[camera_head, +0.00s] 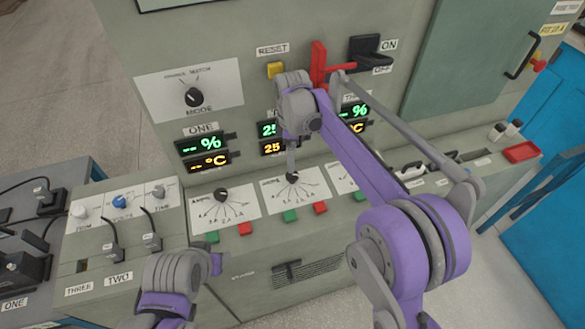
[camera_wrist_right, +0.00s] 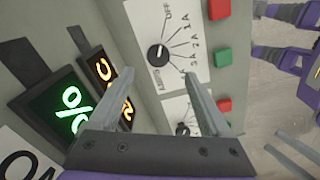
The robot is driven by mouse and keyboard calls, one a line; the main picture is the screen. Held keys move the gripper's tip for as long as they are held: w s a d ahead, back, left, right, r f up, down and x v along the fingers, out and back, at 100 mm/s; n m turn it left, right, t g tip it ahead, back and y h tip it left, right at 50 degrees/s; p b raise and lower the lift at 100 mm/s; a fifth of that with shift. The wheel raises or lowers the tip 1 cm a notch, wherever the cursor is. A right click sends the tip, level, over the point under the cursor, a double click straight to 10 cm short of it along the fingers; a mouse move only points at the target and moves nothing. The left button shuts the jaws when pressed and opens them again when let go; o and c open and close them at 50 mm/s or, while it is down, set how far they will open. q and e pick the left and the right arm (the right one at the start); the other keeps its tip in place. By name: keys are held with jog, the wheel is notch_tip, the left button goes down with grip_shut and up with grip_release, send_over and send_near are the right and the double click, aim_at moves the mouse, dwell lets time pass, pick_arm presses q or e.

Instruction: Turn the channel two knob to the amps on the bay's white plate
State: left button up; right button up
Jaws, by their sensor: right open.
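The channel two knob (camera_head: 292,177) is black, on a white dial plate (camera_head: 316,185) in the middle of the lower panel row. My right gripper (camera_head: 291,160) is open just above it; contact is unclear. In the right wrist view the knob (camera_wrist_right: 158,52), apparently channel two's, lies between and ahead of my right fingers (camera_wrist_right: 153,68). Its dial reads OFF, 1A, 2A, 3A; where it points is unclear. A bay white plate with a legible amps figure cannot be made out. A white plate (camera_head: 567,6) at top right is too small to read.
The channel one knob (camera_head: 221,194) is to the left. Green (camera_head: 290,215) and red (camera_head: 320,207) buttons sit below the channel two dial. A red lever (camera_head: 319,65) stands behind my right wrist. My left arm (camera_head: 175,280) is low in front of the panel.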

aim_at(292, 178)
notch_tip(292, 178, down, 8)
jog(key=shift+w+f, duration=0.1)
jog(key=shift+w, duration=0.05)
dwell(0.3)
grip_shut()
